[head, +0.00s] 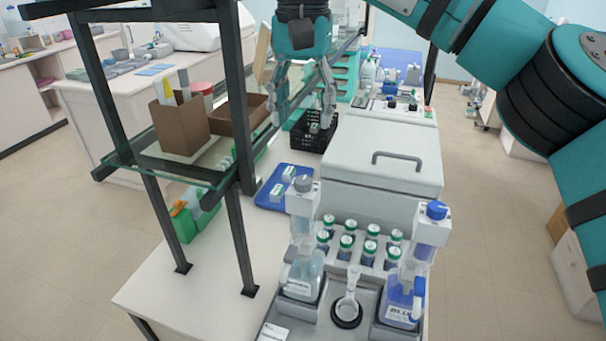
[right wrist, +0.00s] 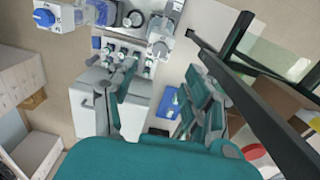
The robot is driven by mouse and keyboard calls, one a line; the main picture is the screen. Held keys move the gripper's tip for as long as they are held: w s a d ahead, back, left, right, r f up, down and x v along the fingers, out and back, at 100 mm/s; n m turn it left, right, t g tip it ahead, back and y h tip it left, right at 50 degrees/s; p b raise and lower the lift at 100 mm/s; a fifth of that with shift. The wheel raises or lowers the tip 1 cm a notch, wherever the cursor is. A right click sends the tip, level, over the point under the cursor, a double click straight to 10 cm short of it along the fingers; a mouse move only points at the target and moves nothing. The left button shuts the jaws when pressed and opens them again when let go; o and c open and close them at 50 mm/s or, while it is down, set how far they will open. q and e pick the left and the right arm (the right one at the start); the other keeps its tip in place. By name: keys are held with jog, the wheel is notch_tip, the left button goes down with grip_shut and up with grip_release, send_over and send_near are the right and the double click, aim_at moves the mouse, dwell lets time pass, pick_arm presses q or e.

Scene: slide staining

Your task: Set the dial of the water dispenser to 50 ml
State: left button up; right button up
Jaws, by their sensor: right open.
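The water dispenser is, as far as I can tell, the clear bottle (head: 302,275) with the grey-topped dispensing head (head: 303,185), at the left of the grey tray. In the right wrist view the dispenser (right wrist: 163,28) is near the top. Its dial marking is too small to read. My right gripper (head: 303,112) is open and empty, pointing down beyond the dispenser, near the black basket. Its two fingers also show in the right wrist view (right wrist: 160,85), with the dispenser apart from them. My left gripper is not in view.
A blue-capped dispenser (head: 428,235) stands right of the water dispenser, with several green-capped bottles (head: 347,242) behind. A white lidded machine (head: 382,150) is beyond them. A blue tray (head: 270,197), a black basket (head: 312,140) and a dark-framed shelf (head: 235,110) are at left and back.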

send_over(304, 180)
notch_tip(304, 180, down, 4)
jog(key=shift+s+f, duration=0.1)
jog(key=shift+f, duration=0.05)
notch_tip(304, 180, down, 7)
jog(key=shift+f+p, duration=0.1)
jog(key=shift+p, duration=1.15)
jog(key=shift+f, duration=0.6)
jog(key=c, duration=0.6)
grip_shut()
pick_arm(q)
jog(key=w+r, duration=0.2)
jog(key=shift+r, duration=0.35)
